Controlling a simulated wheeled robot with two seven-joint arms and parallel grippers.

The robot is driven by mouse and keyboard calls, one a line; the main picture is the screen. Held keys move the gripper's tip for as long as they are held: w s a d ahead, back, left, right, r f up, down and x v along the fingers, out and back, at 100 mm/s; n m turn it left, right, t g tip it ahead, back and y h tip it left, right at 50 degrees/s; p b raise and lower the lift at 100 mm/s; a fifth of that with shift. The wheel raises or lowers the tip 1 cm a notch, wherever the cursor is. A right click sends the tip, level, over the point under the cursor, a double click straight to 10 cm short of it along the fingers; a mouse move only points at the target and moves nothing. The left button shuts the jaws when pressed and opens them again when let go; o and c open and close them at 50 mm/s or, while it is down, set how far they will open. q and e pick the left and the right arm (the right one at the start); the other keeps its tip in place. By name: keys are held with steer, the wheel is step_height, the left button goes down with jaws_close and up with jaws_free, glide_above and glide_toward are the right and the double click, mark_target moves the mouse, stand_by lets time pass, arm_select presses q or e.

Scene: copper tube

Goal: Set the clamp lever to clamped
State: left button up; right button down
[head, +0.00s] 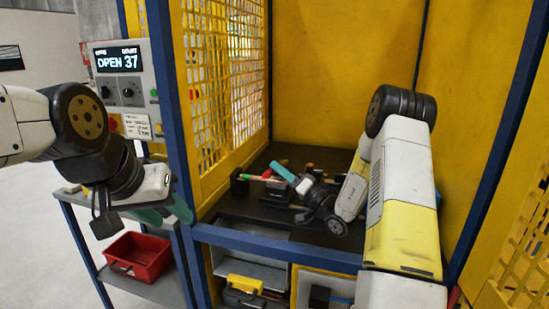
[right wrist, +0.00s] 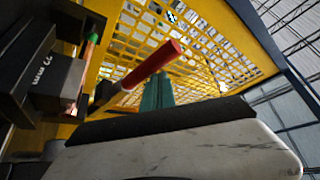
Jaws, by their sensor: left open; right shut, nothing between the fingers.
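The clamp lever (right wrist: 150,72) has a red grip and slants up to the right in the right wrist view; its red grip also shows small in the head view (head: 267,173). The black clamp block (right wrist: 62,78) marked "22 mm" is at the left, with a copper tube (right wrist: 89,52) with a green band beside it. My right gripper (head: 283,171) is shut and empty, close beside the lever. Its teal fingers (right wrist: 157,92) appear just beyond the red grip; I cannot tell whether they touch. My left gripper (head: 166,212) is open and empty, outside the cage, far from the clamp.
A control panel (head: 125,85) reads "OPEN 37" at the left. Yellow mesh (head: 222,90) and blue posts enclose the dark bench (head: 285,155). A red bin (head: 138,257) stands on a lower shelf at the left. A yellow-topped toolbox (head: 245,284) is under the bench.

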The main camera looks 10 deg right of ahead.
steer(key=shift+s+a+f, duration=0.1)
steer(key=shift+s+f, duration=0.05)
steer(key=shift+f, duration=0.6)
steer(key=shift+s+f, duration=0.15)
steer(key=shift+f, duration=0.55)
